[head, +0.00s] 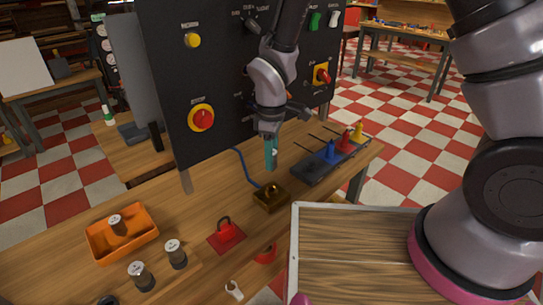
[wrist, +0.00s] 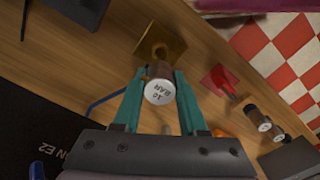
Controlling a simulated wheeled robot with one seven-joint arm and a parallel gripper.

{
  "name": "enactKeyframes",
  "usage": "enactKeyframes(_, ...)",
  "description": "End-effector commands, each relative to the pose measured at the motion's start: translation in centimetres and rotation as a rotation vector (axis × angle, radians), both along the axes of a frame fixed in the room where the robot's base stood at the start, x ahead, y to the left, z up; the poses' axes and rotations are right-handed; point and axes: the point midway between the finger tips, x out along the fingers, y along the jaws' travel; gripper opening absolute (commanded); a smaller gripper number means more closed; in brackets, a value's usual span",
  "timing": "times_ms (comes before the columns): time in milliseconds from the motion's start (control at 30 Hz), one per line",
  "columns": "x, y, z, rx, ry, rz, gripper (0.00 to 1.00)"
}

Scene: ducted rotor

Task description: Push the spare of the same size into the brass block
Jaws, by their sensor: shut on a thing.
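My gripper (wrist: 158,90) has teal fingers and is shut on a brown cylindrical cartridge (wrist: 159,72) with a white cap that reads "10 BAR". In the head view my gripper (head: 271,153) points down above the bench, and its fingers mostly hide the cartridge. The brass block (head: 271,198) sits on the bench below, with a small dark opening in its top and a blue hose behind it. In the wrist view the block (wrist: 172,38) lies beyond the cartridge, which overlaps its near edge. A gap shows between fingertips and block in the head view. Exact alignment is unclear.
An orange tray (head: 106,244) holds one capped cartridge. Other cartridges (head: 175,254) stand in a wooden rack at the front. A red padlock-like piece (head: 226,235) lies left of the block. A dark rack with coloured handles (head: 330,160) is to the right; a black control panel (head: 215,85) stands behind.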

Motion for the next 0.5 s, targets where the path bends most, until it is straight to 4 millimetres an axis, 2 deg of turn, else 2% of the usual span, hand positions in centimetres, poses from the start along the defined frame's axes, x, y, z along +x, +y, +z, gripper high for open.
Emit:
enactKeyframes(433, 0.03, -0.11, 0.51, 0.002, 0.000, -0.003, 0.00)
enactKeyframes(500, -0.03, -0.15, -0.28, -0.001, 0.001, -0.003, 0.00)
